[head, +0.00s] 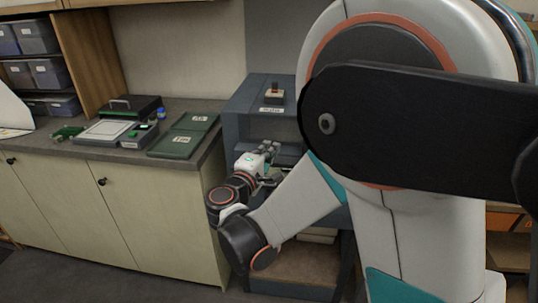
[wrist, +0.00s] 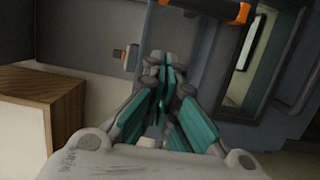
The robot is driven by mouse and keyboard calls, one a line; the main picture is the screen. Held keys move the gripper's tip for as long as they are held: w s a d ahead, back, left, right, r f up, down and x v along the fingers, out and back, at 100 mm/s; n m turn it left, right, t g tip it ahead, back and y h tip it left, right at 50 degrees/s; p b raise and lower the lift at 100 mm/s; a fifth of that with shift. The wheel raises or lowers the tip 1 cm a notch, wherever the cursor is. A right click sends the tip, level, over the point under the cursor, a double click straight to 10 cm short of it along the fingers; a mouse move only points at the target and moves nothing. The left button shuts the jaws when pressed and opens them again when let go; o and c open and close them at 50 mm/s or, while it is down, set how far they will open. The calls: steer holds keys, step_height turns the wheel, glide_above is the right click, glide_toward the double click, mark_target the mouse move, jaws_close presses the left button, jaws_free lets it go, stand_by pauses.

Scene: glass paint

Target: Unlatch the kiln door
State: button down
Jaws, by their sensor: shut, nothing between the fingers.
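The kiln appears to be the dark blue-grey cabinet (head: 241,110) in the middle of the head view, largely hidden on its right by my arm. In the wrist view, a grey panel (wrist: 205,75) lies beyond my fingers. A black bar with orange ends (wrist: 200,8) crosses the top. My gripper (wrist: 164,62) is shut and empty, a little right of that piece; contact cannot be told. In the head view my gripper (head: 270,152) is at the cabinet's front.
A counter (head: 100,150) on the left holds two green boards (head: 183,137), a white-topped tray (head: 104,131) and a black case (head: 132,106). A small block with a knob (head: 274,94) stands on the cabinet top. A wooden box (wrist: 45,105) is left in the wrist view.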

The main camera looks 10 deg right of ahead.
steer(key=w+d+b, duration=0.2)
steer(key=w+d, duration=0.1)
steer(key=d, duration=0.4)
steer(key=shift+w, duration=0.3)
steer(key=shift+s+d+r+m+p, duration=0.1)
steer(key=shift+d+r+m+p, duration=0.3)
steer(key=shift+m, duration=0.5)
steer(key=s+d+m+y+p, duration=0.2)
steer(key=d+m+y, duration=0.3)
steer(key=m, duration=0.8)
steer(key=shift+s+d+f+m+g+p, duration=0.2)
steer(key=shift+s+d+m+g+p, duration=0.15)
steer(key=shift+d, duration=0.9)
steer(key=shift+w, duration=0.1)
